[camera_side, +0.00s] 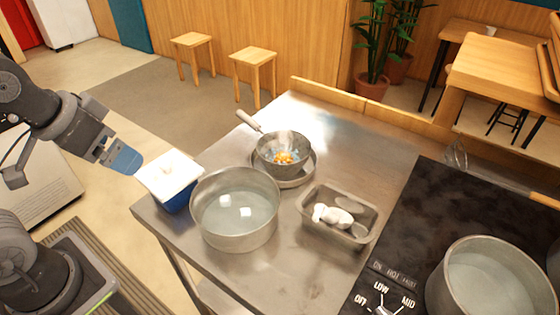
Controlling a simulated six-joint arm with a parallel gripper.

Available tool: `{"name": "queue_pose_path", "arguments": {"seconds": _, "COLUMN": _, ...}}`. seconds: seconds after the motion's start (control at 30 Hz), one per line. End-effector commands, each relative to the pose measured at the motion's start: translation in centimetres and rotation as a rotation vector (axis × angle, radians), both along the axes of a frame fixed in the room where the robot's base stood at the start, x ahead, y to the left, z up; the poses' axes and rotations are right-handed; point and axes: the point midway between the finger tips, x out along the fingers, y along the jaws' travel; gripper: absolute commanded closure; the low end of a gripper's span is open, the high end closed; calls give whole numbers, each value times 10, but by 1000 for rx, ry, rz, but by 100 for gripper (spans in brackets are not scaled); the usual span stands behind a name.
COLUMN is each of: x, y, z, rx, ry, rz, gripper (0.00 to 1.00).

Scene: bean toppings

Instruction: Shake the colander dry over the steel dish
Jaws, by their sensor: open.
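The colander (267,158) is a grey metal bowl with a pale handle (249,121) pointing up and left. Orange beans (284,157) lie in it, and whitish wisps like steam show above them. It sits upright on a round shallow steel dish (294,183), whose rim shows around its lower front. My gripper (124,158), with blue fingers, is open and empty at the left. It is beyond the counter's left edge, left of the blue box and well apart from the colander. The gap between its fingers is hard to see from here.
A blue box with a white lid (168,172) stands at the counter's left corner. A big steel pot (240,240) of water holds two white cubes. A rectangular steel tray (329,236) holds white lumps. A black hob (440,215) at right bears another pot (480,300).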

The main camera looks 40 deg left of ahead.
Motion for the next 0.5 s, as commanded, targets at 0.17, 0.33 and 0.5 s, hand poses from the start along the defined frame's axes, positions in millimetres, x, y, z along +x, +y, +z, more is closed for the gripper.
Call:
{"name": "queue_pose_path", "arguments": {"seconds": 0.17, "x": 0, "y": 0, "z": 0, "rx": 0, "ry": 0, "rz": 0, "gripper": 0}}
{"name": "queue_pose_path", "arguments": {"seconds": 0.33, "x": 0, "y": 0, "z": 0, "rx": 0, "ry": 0, "rz": 0, "gripper": 0}}
{"name": "queue_pose_path", "arguments": {"seconds": 0.5, "x": 12, "y": 1, "z": 4, "rx": 30, "ry": 2, "rz": -51, "gripper": 0}}
